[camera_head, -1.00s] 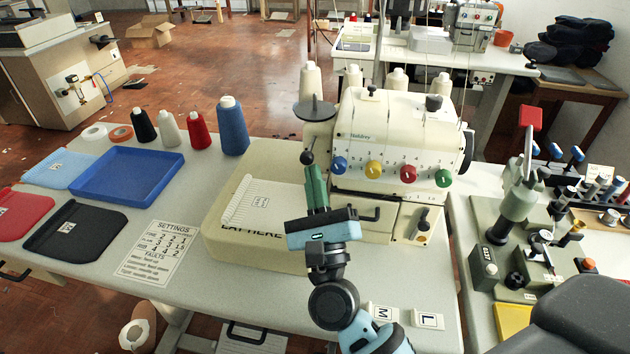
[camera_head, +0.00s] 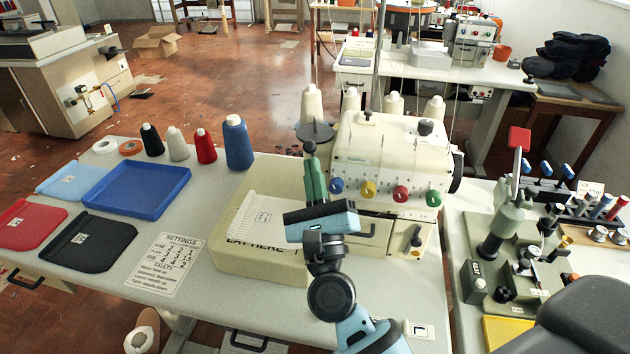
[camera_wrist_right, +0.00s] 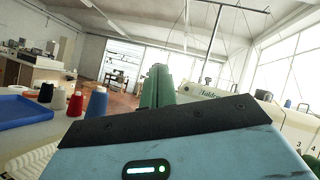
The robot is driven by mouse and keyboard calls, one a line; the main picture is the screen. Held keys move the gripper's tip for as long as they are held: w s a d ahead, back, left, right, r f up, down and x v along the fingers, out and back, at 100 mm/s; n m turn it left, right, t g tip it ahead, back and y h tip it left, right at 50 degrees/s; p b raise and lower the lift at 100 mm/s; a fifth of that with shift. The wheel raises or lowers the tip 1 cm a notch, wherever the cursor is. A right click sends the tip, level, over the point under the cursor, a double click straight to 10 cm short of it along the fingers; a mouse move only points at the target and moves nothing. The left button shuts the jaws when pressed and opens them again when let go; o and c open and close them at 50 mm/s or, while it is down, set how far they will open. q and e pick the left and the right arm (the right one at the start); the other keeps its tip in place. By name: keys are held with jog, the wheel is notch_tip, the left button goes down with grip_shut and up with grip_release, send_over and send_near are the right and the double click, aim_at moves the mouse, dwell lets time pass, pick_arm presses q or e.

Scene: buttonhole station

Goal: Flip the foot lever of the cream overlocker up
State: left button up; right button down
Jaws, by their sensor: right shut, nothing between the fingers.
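The cream overlocker (camera_head: 390,150) stands on the table in the middle of the head view, with coloured dials on its front; its upper body also shows in the right wrist view (camera_wrist_right: 215,91). A dark ball knob (camera_head: 309,147), seemingly the foot lever's end, shows at its left side, just below the thread disc. The lever's stem is hidden. My right gripper (camera_head: 314,177) is shut and empty, its green fingers pointing up with their tips just under the knob. I cannot tell whether they touch it. My left gripper is out of view.
A blue tray (camera_head: 137,212) and several thread cones, including a blue one (camera_head: 238,145), stand at the left. A settings sheet (camera_head: 165,262) lies in front. A grey-green machine (camera_head: 508,232) with a red-topped lever stands at the right. A second small lever (camera_head: 416,238) sits low on the overlocker's front.

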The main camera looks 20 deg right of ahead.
pick_arm(q)
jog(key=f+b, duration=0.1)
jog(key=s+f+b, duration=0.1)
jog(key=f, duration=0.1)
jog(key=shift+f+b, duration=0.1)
jog(key=shift+b, duration=0.2)
pick_arm(e)
jog(key=v, duration=0.8)
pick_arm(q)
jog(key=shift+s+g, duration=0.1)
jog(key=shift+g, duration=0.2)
pick_arm(e)
jog(key=shift+w+f, duration=0.1)
